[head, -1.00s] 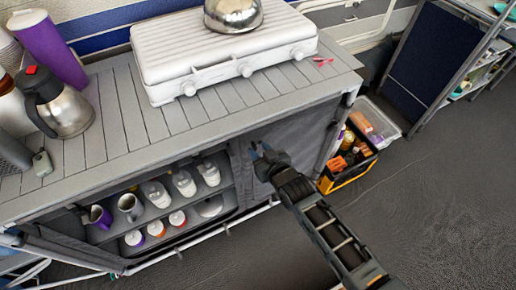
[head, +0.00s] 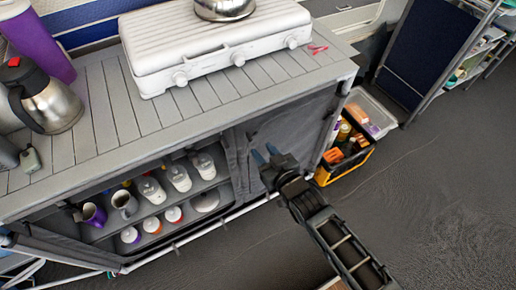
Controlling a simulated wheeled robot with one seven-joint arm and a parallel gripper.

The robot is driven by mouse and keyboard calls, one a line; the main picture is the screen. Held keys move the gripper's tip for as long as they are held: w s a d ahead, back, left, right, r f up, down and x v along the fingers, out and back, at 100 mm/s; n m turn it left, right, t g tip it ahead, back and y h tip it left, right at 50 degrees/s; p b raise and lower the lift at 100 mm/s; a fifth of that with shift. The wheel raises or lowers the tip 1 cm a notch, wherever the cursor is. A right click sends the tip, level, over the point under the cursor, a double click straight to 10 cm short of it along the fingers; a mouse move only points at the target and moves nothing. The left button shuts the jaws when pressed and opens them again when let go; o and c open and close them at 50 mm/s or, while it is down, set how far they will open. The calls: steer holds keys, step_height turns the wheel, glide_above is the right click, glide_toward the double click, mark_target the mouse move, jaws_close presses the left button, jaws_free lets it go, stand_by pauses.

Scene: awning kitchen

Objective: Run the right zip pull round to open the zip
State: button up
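The camp kitchen unit has a closed grey fabric panel (head: 292,132) on its right front. A small dark mark (head: 253,135) shows near the panel's upper left; I cannot tell whether it is the right zip pull. The zip line is too fine to make out. My gripper and wrist hide part of the lower panel.
The left compartment stands open, with bottles (head: 179,177), mugs and jars on its shelves. A white stove (head: 215,50) with a kettle (head: 224,8) sits on the slatted top. A filled crate (head: 345,165) stands on the floor just right of the unit. The floor at right is clear.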

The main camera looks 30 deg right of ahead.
mark_target(251, 141)
steer(key=w+f+t+b, duration=0.1)
steer(key=w, duration=0.1)
steer(key=w+f+t+b, duration=0.1)
steer(key=w, duration=0.2)
steer(key=w+f+t+b, duration=0.1)
steer(key=w+b, duration=0.1)
steer(key=shift+w+a+f, duration=0.1)
steer(key=shift+w+f, duration=0.2)
steer(key=shift+w, duration=0.1)
jaws_close()
stand_by(0.3)
stand_by(1.2)
